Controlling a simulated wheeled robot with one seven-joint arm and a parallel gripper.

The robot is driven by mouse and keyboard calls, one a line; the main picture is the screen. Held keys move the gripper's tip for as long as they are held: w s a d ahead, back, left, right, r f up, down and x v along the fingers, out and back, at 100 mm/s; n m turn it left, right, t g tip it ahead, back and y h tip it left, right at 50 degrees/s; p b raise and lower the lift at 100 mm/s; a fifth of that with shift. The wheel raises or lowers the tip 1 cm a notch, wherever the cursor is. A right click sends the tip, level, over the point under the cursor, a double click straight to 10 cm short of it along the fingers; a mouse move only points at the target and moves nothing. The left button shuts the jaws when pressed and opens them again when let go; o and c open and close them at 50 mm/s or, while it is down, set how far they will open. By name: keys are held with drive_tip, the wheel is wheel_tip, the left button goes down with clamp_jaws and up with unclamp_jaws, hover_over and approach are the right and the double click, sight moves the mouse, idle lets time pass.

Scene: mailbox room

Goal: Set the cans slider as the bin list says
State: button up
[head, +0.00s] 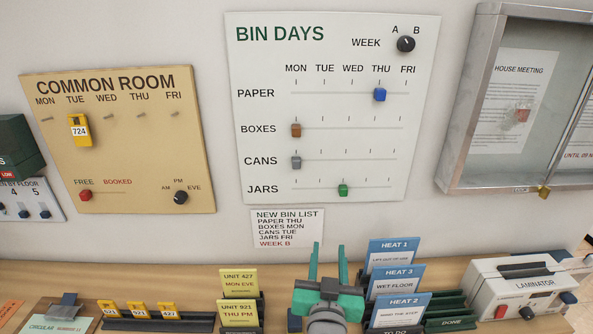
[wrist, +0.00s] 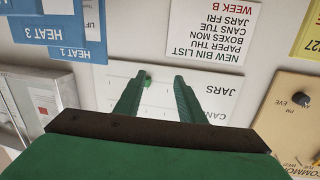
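The bin days board (head: 260,90) hangs on the wall. Its grey cans slider (head: 296,162) is at the left end of its row, under MON. The blue paper slider (head: 380,95) is under THU, the brown boxes slider (head: 296,130) under MON, and the green jars slider (head: 343,190) near WED. The bin list (head: 287,229) reads paper THU, boxes MON, cans TUE, jars FRI, week B. My gripper (head: 329,248) is open and empty below the board, right of the list. The upside-down wrist view shows its open fingers (wrist: 161,80) and the jars slider (wrist: 148,81); the cans slider is hidden there.
The week knob (head: 406,44) is at the board's top right. A common room board (head: 140,150) hangs left, and a glass-fronted case (head: 462,95) right. Below, heat cards (head: 393,252), unit cards (head: 238,283) and a laminator (head: 530,290) crowd the counter.

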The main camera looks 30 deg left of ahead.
sight(297, 161)
drive_tip(key=s+a+r+n+y, duration=0.1)
drive_tip(key=a+r, duration=0.3)
drive_tip(key=r, duration=0.4)
drive_tip(key=a+r+n+y, duration=0.1)
drive_tip(key=a+r+y, duration=0.15)
drive_tip(key=r, duration=0.55)
drive_tip(key=shift+g+h, duration=0.35)
drive_tip(key=shift+g, duration=0.05)
drive_tip(key=x, duration=1.1)
drive_tip(key=shift+s+a+f, duration=0.2)
drive_tip(key=shift+s+a, duration=0.05)
drive_tip(key=shift+c, duration=0.2)
clamp_jaws()
